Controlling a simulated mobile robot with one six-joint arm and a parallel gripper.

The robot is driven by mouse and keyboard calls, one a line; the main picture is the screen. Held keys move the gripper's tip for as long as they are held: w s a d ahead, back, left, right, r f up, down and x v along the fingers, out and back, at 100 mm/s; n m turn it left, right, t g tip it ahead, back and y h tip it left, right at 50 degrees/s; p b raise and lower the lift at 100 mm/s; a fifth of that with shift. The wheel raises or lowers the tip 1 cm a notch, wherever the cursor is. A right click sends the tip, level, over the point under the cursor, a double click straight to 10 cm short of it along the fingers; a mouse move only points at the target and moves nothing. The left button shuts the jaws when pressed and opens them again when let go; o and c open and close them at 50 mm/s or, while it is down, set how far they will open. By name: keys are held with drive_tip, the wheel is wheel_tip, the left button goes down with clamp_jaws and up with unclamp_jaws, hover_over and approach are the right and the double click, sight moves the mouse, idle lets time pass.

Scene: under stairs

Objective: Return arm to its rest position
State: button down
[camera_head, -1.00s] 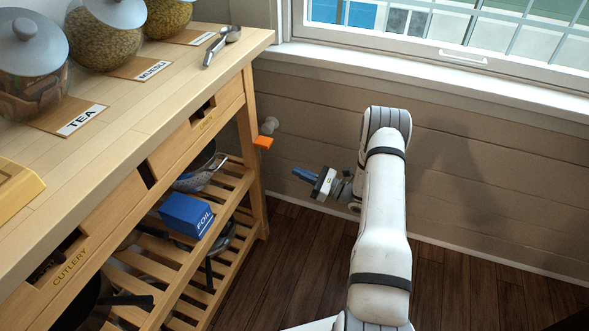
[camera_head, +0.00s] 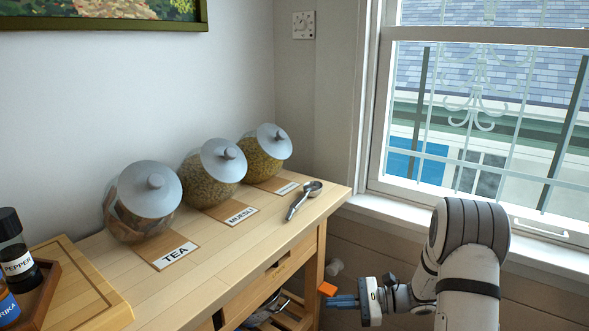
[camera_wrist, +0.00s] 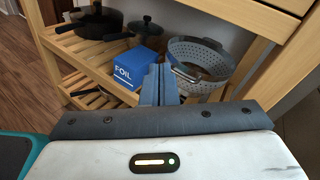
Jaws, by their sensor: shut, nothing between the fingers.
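My gripper (camera_head: 343,302) shows at the lower right of the head view, its blue fingers pointing left toward the wooden counter's right end. It is shut with nothing between the fingers. In the wrist view the closed blue fingers (camera_wrist: 159,84) point at the shelves under the counter. My arm (camera_head: 468,250) is bent, with its rounded white joint in front of the window wall. The gripper looks apart from the counter, and no contact is visible.
The wooden counter (camera_head: 215,254) holds glass jars (camera_head: 212,173), a metal scoop (camera_head: 303,200) and a pepper grinder (camera_head: 16,250). An orange valve handle (camera_head: 327,289) is near the fingers. A blue foil box (camera_wrist: 137,68), a colander (camera_wrist: 201,62) and pans (camera_wrist: 100,24) sit on the shelves.

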drive_tip(key=s+a+r+n+g+h+p, duration=0.2)
drive_tip(key=s+r+n+g+h+p, duration=0.2)
drive_tip(key=s+r+n+h+p, duration=0.9)
drive_tip(key=s+d+r+n+t+h+p, duration=0.1)
drive_tip(key=s+d+r+t+p, duration=0.1)
drive_tip(key=s+r, duration=0.3)
drive_tip(key=s+d+r+n+t+h+p, duration=0.1)
drive_tip(key=s+d+r, duration=0.3)
drive_tip(key=r, duration=0.9)
drive_tip(key=shift+s+r+n+t+h+p, duration=0.4)
drive_tip(key=shift+s+t+h+p, duration=0.4)
drive_tip(key=shift+s, duration=0.5)
